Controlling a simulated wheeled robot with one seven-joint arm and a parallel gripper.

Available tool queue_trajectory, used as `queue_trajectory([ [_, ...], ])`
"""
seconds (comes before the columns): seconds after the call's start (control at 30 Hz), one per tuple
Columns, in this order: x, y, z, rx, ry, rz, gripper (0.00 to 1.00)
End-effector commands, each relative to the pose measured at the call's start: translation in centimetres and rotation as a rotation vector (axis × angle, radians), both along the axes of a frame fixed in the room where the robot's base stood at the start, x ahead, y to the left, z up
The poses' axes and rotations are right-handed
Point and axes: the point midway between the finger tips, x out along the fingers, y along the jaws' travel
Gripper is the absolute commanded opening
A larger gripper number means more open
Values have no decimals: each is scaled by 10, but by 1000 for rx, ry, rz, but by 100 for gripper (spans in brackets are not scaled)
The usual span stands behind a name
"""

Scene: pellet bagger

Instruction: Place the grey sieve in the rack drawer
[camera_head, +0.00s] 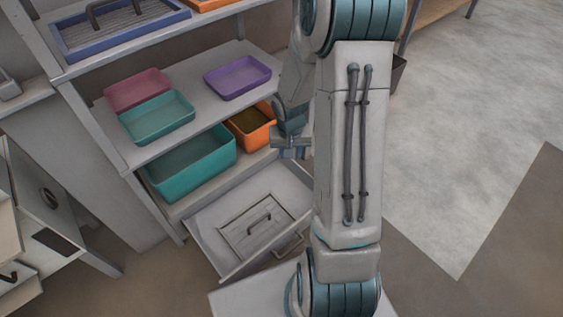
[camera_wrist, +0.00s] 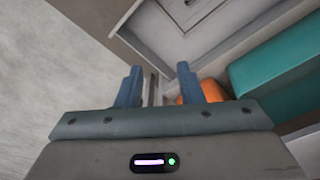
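The grey sieve (camera_head: 258,222), a flat framed square with a dark bar handle, lies in the pulled-out rack drawer (camera_head: 208,226) at the bottom of the rack in the head view. My arm stands just right of the drawer and may hide part of it. My gripper (camera_head: 290,150) is above and behind the drawer, beside the orange bin, apart from the sieve. In the wrist view my gripper (camera_wrist: 162,88) has its two blue fingers spread with nothing between them. The drawer (camera_wrist: 182,50) and a corner of the sieve (camera_wrist: 187,10) show at the top.
A teal bin (camera_head: 190,162) and an orange bin (camera_head: 240,134) stand on the lower shelf. Pink (camera_head: 137,88), teal (camera_head: 157,116) and purple (camera_head: 238,75) trays sit above. A blue sieve (camera_head: 80,42) is on the upper shelf. Open floor (camera_head: 470,130) lies to the right.

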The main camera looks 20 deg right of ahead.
Motion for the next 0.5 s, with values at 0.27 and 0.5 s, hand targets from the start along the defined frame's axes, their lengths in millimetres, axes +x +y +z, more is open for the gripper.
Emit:
queue_trajectory([
  [0.27,-45,31,94,-55,0,127,34],
  [0.5,-101,64,152,-35,-5,242,34],
])
